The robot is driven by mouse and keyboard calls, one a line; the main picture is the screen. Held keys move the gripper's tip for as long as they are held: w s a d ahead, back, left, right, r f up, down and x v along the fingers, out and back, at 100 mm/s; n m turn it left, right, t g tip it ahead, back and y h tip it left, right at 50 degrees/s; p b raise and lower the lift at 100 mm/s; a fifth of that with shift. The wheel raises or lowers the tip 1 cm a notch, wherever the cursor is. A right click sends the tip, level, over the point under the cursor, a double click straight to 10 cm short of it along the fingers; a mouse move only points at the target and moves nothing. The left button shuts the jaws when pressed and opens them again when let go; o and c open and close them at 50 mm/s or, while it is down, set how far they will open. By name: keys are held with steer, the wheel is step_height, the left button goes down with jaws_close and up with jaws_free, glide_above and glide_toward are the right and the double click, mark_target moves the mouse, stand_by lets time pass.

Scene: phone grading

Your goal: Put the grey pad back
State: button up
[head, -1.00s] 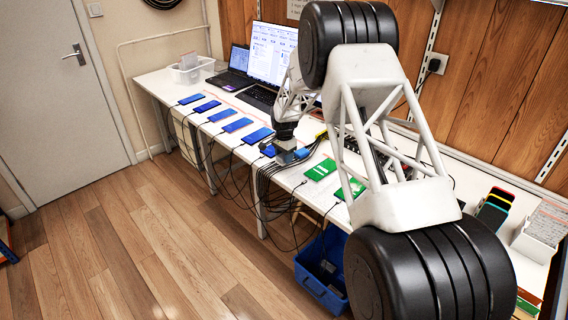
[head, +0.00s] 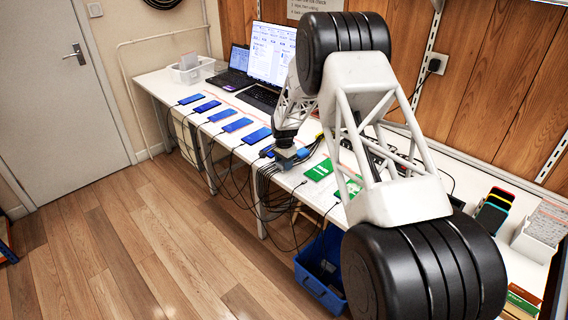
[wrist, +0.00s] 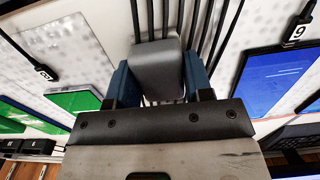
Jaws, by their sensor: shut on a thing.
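My gripper (wrist: 158,88) has blue fingers and is shut on the grey pad (wrist: 158,62), a rounded grey block between the fingertips in the wrist view. In the head view my gripper (head: 288,158) is low over the front part of the white bench, between the row of blue-screen phones and the green-screen phones. The pad is too small and covered there to make out. I cannot tell whether the pad touches the bench. Several black cables run past behind the pad in the wrist view.
A blue-screen phone (wrist: 278,78) lies right of the pad and a green-screen phone (wrist: 74,100) left. Charging cables hang off the bench front above a blue bin (head: 322,272). A laptop (head: 232,68) and white tub (head: 192,70) stand at the far end.

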steer(key=o, duration=1)
steer(key=shift+c, duration=0.2)
step_height(320, 180, up, 12)
steer(key=shift+r, duration=0.15)
stand_by(0.7)
